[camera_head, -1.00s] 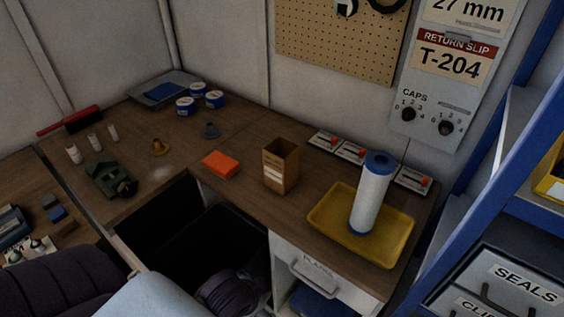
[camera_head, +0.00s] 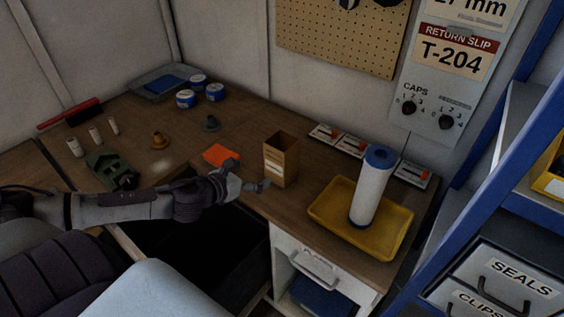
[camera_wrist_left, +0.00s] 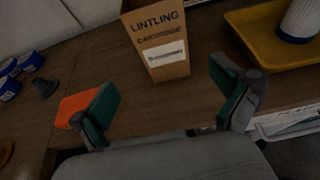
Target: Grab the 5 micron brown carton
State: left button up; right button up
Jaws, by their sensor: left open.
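The brown carton (camera_head: 281,161) stands upright and open-topped on the wooden desk, left of the yellow tray. In the left wrist view the carton (camera_wrist_left: 156,42) shows printed lettering and a white label; the label's small print is too blurred to read as 5 micron. My left gripper (camera_head: 252,184) is just in front and left of the carton in the head view. In the left wrist view the left gripper (camera_wrist_left: 170,100) is open and empty, its green-padded fingers apart, with the carton beyond and between them, not touched. My right gripper is not in view.
A yellow tray (camera_head: 327,220) holds an upright white filter cartridge (camera_head: 370,190) with a blue cap. An orange block (camera_head: 220,154) lies left of the carton. Small boxes (camera_head: 352,146) lie along the wall. Blue shelving (camera_head: 488,165) stands at right.

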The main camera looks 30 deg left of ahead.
aim_at(273, 164)
pick_arm(q)
jog(key=p+x, duration=0.1)
jog(key=x, duration=0.7)
jog(key=shift+p, duration=0.35)
jog(key=shift+w+d, duration=0.15)
jog(key=shift+w, duration=0.3)
jog(key=p+x, duration=0.1)
jog(key=x, duration=0.1)
jog(key=p+x, duration=0.1)
jog(key=x, duration=0.1)
jog(key=shift+w+d+f, duration=0.1)
jog(key=shift+d, duration=0.15)
jog(key=shift+w+f, duration=0.15)
jog(key=shift+w, duration=0.05)
jog(key=shift+s, duration=0.1)
jog(key=shift+c, duration=0.3)
